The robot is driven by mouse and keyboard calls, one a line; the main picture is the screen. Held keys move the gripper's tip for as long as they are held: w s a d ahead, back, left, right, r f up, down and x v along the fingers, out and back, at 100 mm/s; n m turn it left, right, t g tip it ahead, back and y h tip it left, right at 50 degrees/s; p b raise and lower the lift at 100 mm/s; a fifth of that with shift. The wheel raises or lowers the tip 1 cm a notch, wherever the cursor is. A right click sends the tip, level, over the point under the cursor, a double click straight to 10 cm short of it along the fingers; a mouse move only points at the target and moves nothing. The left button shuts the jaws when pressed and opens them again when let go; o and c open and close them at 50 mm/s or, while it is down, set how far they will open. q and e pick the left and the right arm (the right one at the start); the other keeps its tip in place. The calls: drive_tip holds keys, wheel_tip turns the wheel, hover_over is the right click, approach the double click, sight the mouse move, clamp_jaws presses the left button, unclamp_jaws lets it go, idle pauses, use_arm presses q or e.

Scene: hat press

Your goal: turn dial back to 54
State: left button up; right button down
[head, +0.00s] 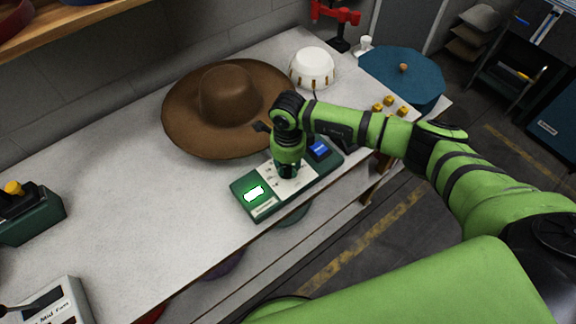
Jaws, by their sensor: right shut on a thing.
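The control box (242,187) is a long green unit with a pale panel, lying near the front edge of the bench. It has a lit white-green display (254,193) at its left and a blue part (319,149) at its right. The display is too bright and small to read. My right gripper (289,172) points down onto the middle of the panel and is shut on the dial there. The dial itself is hidden under the gripper. My left gripper is not in view.
A wide brown hat (228,95) lies just behind the box, close to my right wrist. A white dome (312,66), a blue beret-like hat (402,72) and small yellow knobs (390,103) stand to the right.

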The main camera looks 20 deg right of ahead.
sight(290, 167)
drive_tip(key=n+b, duration=0.3)
drive_tip(key=b, duration=0.2)
drive_tip(key=n+b, duration=0.3)
drive_tip(key=b, duration=0.2)
drive_tip(key=n+b, duration=0.4)
drive_tip(key=b, duration=0.1)
drive_tip(key=shift+w+d+f, duration=0.2)
drive_tip(key=shift+f, duration=0.05)
drive_tip(key=shift+r+n+b, duration=0.2)
drive_tip(key=shift+n+b, duration=0.9)
drive_tip(key=shift+b, duration=0.1)
drive_tip(key=c, duration=1)
unclamp_jaws()
drive_tip(key=shift+r, duration=0.15)
wheel_tip(290, 167, up, 12)
drive_tip(key=shift+f, duration=0.1)
